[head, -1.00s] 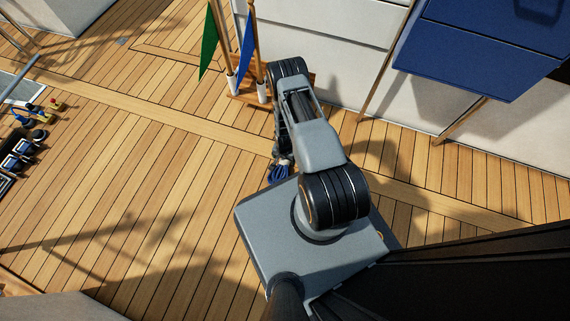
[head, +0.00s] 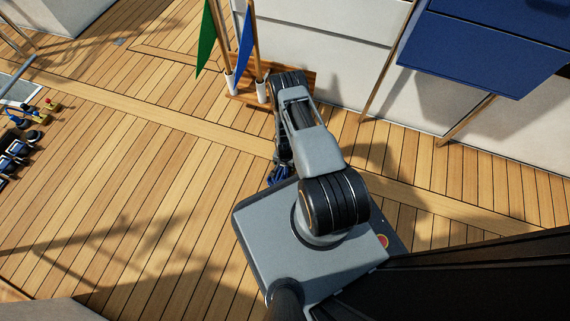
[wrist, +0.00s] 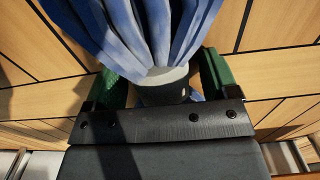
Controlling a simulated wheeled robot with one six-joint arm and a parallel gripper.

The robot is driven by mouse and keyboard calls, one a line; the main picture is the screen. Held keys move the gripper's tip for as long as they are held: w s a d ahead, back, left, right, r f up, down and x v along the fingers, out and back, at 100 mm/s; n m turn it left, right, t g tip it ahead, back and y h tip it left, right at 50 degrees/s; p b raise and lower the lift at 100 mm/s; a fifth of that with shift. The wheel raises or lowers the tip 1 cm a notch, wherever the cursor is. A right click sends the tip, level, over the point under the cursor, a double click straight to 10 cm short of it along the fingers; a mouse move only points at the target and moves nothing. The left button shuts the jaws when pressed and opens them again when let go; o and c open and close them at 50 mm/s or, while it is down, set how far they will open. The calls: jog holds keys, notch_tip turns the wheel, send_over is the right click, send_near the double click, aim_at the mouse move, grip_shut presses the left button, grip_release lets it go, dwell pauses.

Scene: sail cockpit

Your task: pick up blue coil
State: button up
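In the head view the blue coil (head: 277,177) shows small under the end of my arm, close to the front edge of my base. My fingers are hidden there by the arm.
A wooden stand (head: 246,93) with green and blue flags is just beyond my arm. A white wall and blue panel (head: 485,50) are at the upper right. Several small items, one a yellow-red box (head: 51,103), are at the left edge. The planked deck (head: 120,180) at left is open.

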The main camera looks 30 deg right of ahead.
jog(key=c, duration=1.1)
jog(key=shift+r, duration=0.1)
